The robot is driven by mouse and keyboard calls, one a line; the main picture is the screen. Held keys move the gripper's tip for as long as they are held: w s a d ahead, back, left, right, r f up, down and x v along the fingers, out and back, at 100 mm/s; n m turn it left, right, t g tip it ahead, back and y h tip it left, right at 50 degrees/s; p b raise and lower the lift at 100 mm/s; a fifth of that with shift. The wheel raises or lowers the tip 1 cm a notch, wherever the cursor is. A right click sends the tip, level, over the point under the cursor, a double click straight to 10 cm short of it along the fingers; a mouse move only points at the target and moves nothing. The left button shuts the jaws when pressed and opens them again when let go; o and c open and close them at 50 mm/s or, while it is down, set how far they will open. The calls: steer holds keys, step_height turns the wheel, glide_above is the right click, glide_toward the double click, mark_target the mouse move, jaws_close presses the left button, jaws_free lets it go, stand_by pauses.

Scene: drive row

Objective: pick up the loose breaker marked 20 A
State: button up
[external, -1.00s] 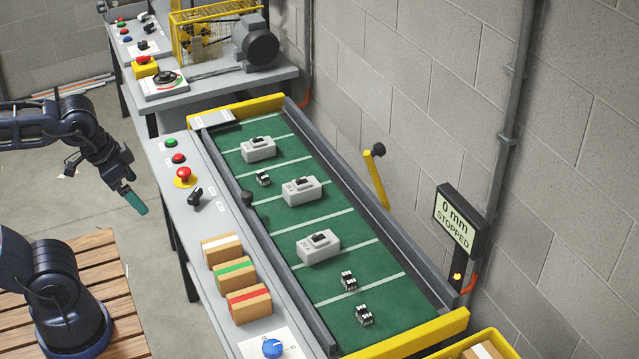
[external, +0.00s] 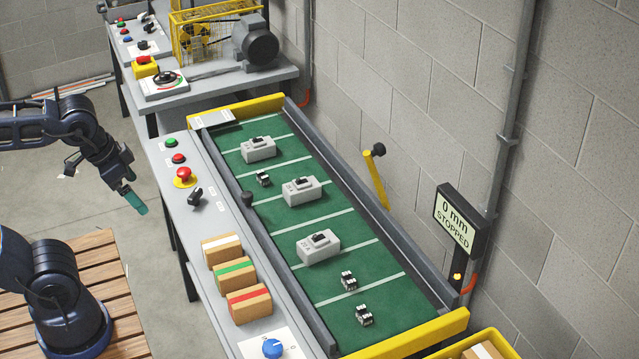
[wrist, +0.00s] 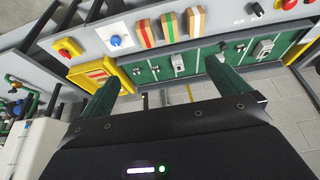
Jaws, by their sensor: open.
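Three grey boxed breakers with black toggles sit apart on the green belt: a far one (external: 259,150), a middle one (external: 301,191) and a near one (external: 319,247). Smaller black-and-white devices stand there too: one (external: 263,179) between the far and middle breakers, and two (external: 349,281) (external: 364,315) at the near end. The markings are too small to read surely, so I cannot tell which is 20 A. My gripper (external: 134,201), with teal fingers, is left of the console, away from the belt and empty. Its fingers stand apart in the wrist view (wrist: 165,90).
The console (external: 215,215) carries buttons, a red stop button (external: 184,174), three striped cartons (external: 234,273) and a blue knob (external: 272,348). Rails flank the belt. A yellow lever (external: 376,178) and a display reading 0 mm STOPPED (external: 456,220) stand at the wall side.

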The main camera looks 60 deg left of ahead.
steer(key=w+n+g+h, duration=0.15)
steer(key=w+n, duration=0.35)
steer(key=w, duration=0.8)
steer(key=n+g+h, duration=0.3)
steer(key=n, duration=1.1)
glide_above(320, 245)
steer(key=a, duration=0.6)
step_height(320, 245, down, 29)
steer(key=x, duration=1)
steer(key=shift+w+d+f, duration=0.2)
steer(key=shift+w+d, duration=0.1)
steer(key=c, duration=0.8)
steer(key=shift+r, duration=0.15)
